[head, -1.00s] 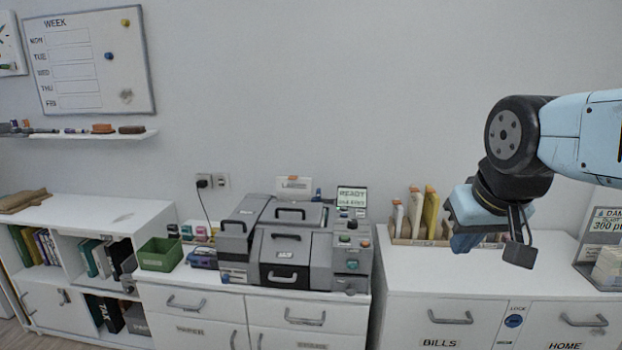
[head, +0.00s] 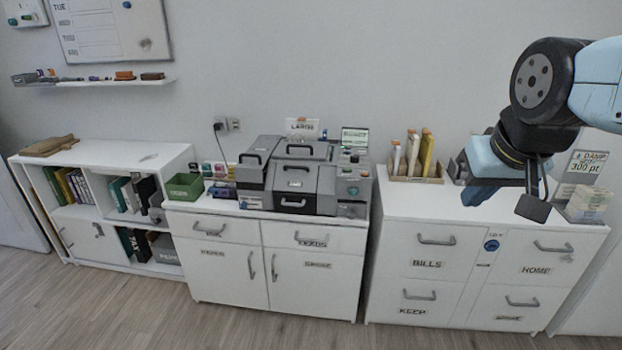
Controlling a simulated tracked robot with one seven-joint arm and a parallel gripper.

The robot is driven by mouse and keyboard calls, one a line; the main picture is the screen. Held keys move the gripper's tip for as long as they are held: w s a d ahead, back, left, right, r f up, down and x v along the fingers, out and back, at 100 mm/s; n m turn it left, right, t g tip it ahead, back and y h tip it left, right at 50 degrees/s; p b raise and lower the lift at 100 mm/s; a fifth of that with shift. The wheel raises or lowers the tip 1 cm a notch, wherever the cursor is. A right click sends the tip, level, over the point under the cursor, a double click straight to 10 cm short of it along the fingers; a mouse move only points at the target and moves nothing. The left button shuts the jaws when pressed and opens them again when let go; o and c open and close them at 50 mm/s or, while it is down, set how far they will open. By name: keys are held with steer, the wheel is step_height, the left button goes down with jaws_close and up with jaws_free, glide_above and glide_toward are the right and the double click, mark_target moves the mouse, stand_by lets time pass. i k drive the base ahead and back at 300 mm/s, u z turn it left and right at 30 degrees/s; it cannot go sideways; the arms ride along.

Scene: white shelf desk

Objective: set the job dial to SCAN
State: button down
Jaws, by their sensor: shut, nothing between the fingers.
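The grey printer-like machine (head: 292,178) stands on the middle white cabinet. Its control panel (head: 352,181) is on the right side, with a green knob-like control (head: 352,190) and small red and dark controls above it. I cannot tell which control is the job dial, nor read any SCAN mark. A small display (head: 354,137) stands behind the panel; its text is blurred now. My gripper (head: 478,194) is at the right, in front of the right cabinet's top, well apart from the machine. It is shut and empty, pointing down and left.
A holder with upright folders (head: 415,180) stands on the right cabinet (head: 390,235), between the machine and my gripper. A sign and paper stack (head: 588,204) are at far right. A green bin (head: 184,187) is left of the machine. Wooden floor in front is clear.

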mark_target(354, 158)
steer(key=k, duration=0.8)
steer(key=u, duration=0.35)
steer(key=i, duration=0.65)
steer(key=u, duration=0.5)
steer(key=i, duration=0.8)
steer(key=z, duration=1.35)
steer(key=i, duration=0.15)
steer(key=u, duration=2.25)
steer(key=k, duration=0.1)
steer(key=u, duration=0.15)
